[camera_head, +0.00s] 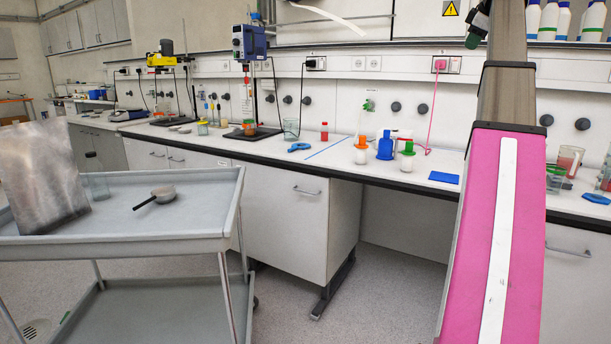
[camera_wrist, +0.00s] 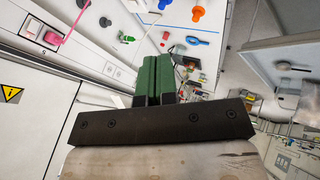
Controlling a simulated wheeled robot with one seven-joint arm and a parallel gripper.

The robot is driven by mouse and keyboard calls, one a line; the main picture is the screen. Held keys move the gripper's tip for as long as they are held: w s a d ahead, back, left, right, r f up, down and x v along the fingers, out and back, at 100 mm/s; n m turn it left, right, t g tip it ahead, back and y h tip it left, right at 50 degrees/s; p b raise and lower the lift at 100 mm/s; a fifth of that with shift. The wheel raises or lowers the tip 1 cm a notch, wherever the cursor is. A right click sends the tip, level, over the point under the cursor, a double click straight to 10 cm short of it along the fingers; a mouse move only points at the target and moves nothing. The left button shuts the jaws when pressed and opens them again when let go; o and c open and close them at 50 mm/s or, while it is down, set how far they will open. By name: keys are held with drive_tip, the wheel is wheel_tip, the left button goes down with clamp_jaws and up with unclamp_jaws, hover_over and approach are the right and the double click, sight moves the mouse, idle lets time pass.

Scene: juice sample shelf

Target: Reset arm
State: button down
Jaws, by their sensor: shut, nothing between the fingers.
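My gripper (camera_wrist: 155,75) shows in the wrist view as two green fingers side by side, shut with nothing between them. In the head view only a dark green part of my gripper (camera_head: 477,24) shows near the top right, high in front of the wall and above the bench (camera_head: 330,185). My raised arm hides the rest. The gripper appears clear of the bench and its items.
On the bench, a blue container (camera_head: 386,146), white bottles with orange (camera_head: 361,150) and green (camera_head: 407,158) tops, and a blue pad (camera_head: 444,177) stand left of my arm. Bottles line a high shelf (camera_head: 575,43). A grey cart (camera_head: 120,240) holds a pan (camera_head: 157,196).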

drive_tip(key=w+a+f+m+g, duration=0.15)
drive_tip(key=a+f, duration=0.35)
drive_tip(key=f, duration=1.1)
drive_tip(key=w+a+f+m+g, duration=0.1)
drive_tip(key=w+a+f+m, duration=0.3)
drive_tip(key=f, duration=1.1)
drive_tip(key=a+f+m+g, duration=0.1)
drive_tip(key=a+f, duration=0.5)
drive_tip(key=f, duration=1)
drive_tip(key=s+a+f+m+g, duration=0.1)
drive_tip(key=s+a+f, duration=0.4)
drive_tip(key=f, duration=0.6)
drive_tip(key=s+a+f+m+g, duration=0.1)
drive_tip(key=s+a+f+m, duration=0.1)
drive_tip(key=s+a+f, duration=0.4)
drive_tip(key=s+a+f+m+g, duration=0.1)
drive_tip(key=s+a+f, duration=0.4)
drive_tip(key=s+f, duration=0.6)
wheel_tip(320, 180, down, 7)
drive_tip(key=shift+s+a+r+g+h, duration=0.1)
drive_tip(key=shift+s+a+g+h, duration=0.1)
drive_tip(key=shift+g+h, duration=0.25)
drive_tip(key=shift+m, duration=0.25)
